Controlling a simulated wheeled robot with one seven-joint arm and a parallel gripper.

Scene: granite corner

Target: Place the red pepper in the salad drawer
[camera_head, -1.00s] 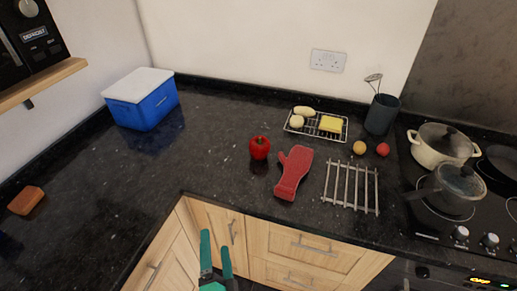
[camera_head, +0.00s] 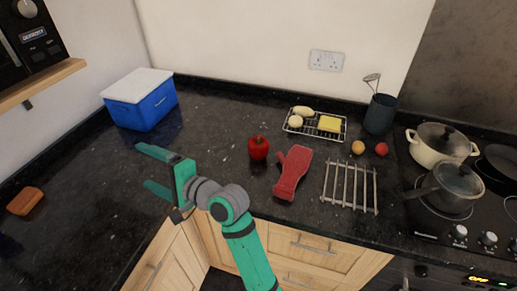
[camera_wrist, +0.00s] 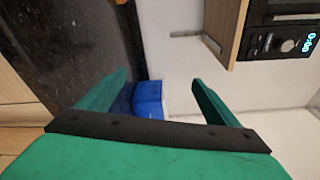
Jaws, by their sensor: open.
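The red pepper (camera_head: 258,149) stands on the dark granite worktop in the head view, left of a red oven mitt, with a green stem on top. My green gripper (camera_head: 143,166) is open and empty, over the left part of the worktop near the inner corner. Its fingers point left, away from the pepper, which is to its right. In the wrist view my gripper (camera_wrist: 160,80) shows both fingers spread with nothing between them. The pepper is not in the wrist view. I cannot make out a salad drawer in either view.
A blue cool box (camera_head: 140,101) with a white lid stands back left; it also shows in the wrist view (camera_wrist: 149,98). The oven mitt (camera_head: 292,173), metal trivet (camera_head: 349,187), wire rack (camera_head: 289,128) and hob pots (camera_head: 443,143) lie rightward. A microwave shelf (camera_head: 42,83) overhangs at left.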

